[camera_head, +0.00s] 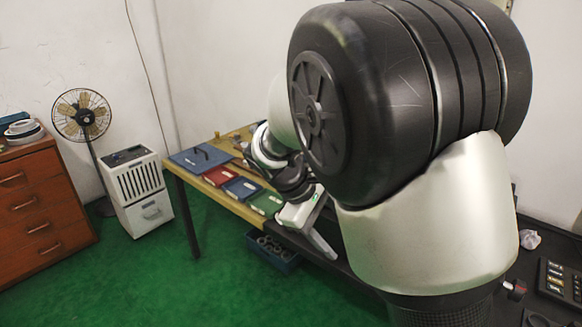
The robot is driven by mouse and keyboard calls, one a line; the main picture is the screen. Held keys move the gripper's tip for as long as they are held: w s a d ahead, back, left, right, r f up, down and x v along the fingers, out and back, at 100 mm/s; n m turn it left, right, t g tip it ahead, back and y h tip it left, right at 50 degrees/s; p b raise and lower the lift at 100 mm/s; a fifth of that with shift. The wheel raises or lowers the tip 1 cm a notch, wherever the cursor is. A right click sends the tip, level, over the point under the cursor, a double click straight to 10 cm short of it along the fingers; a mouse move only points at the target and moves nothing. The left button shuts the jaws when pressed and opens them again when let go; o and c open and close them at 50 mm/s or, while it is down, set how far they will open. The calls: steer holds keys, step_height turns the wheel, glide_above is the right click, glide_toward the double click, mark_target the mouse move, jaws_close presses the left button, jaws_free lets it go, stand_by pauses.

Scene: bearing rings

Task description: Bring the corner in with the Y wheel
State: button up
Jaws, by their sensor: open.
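My gripper (318,240) is in the middle of the view, at the near edge of the long table, pointing down and to the right. It is open, and I see nothing held in it. My own large black and white arm covers the right centre and hides much of the table behind it. I cannot make out a Y wheel or the corner it would move; they may be hidden or too small to tell.
Blue, red and green flat trays lie on the wooden table (174,163). A dark blue crate (283,263) with grey rings stands below. A fan (82,114), white cabinet (138,190) and wooden drawers (40,205) stand left. Green floor is clear between.

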steer(key=w+a+f+n+t+h+b, duration=0.15)
steer(key=a+f+n+t, duration=0.3)
steer(key=a, duration=0.45)
steer(key=w+a+f+n+t+h, duration=0.2)
steer(key=w+a+f+n+t, duration=0.15)
steer(key=a+f+n, duration=0.35)
steer(key=w+a+f+n+t+h, duration=0.15)
steer(key=a+f+n+t, duration=0.3)
steer(key=a, duration=0.55)
steer(key=b+x, duration=0.1)
steer(key=x, duration=1.7)
steer(key=shift+w+b, duration=0.15)
steer(key=shift+b, duration=0.25)
steer(key=shift+a+r, duration=0.1)
